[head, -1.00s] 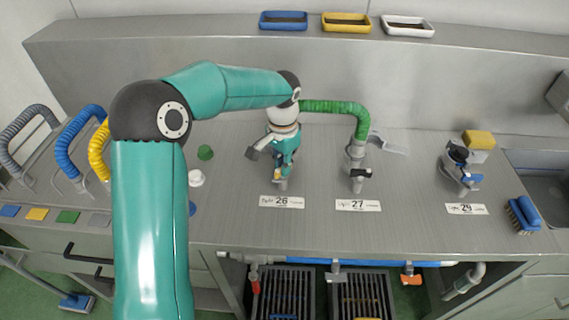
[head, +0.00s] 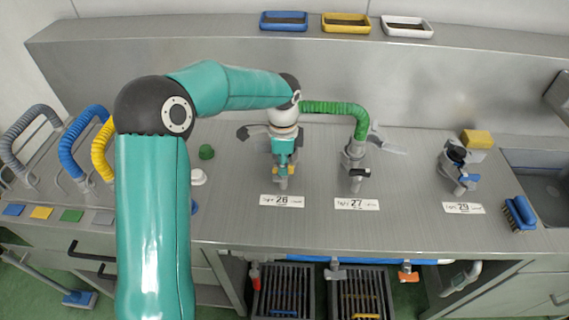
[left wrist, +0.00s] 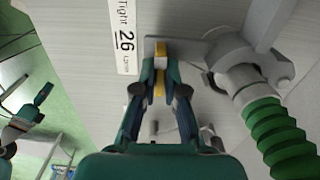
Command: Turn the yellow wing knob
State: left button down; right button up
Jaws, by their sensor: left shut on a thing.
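The yellow wing knob (head: 277,169) sits on a small grey fitting behind the label marked 26, on the steel worktop. My left gripper (head: 283,172) reaches down over it from above and hides much of it. In the left wrist view the knob (left wrist: 160,49) shows as yellow parts at and between the fingertips. There my left gripper (left wrist: 159,72) is shut on it, with a finger on each side.
A green ribbed hose (head: 340,107) bends down to the tap at label 27 (head: 356,204), close to the right of my gripper. A green cap (head: 206,152) and a white cap (head: 198,177) stand to the left. A blue-handled tap (head: 459,168) stands farther right.

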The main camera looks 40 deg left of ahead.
pick_arm(q)
jog(key=shift+w+r+m, duration=0.2)
jog(key=shift+m, duration=0.2)
jog(key=c, duration=1.3)
grip_release()
jog(key=shift+o, duration=0.3)
jog(key=shift+f, duration=0.15)
notch_tip(320, 180, up, 12)
jog(key=shift+f, duration=0.1)
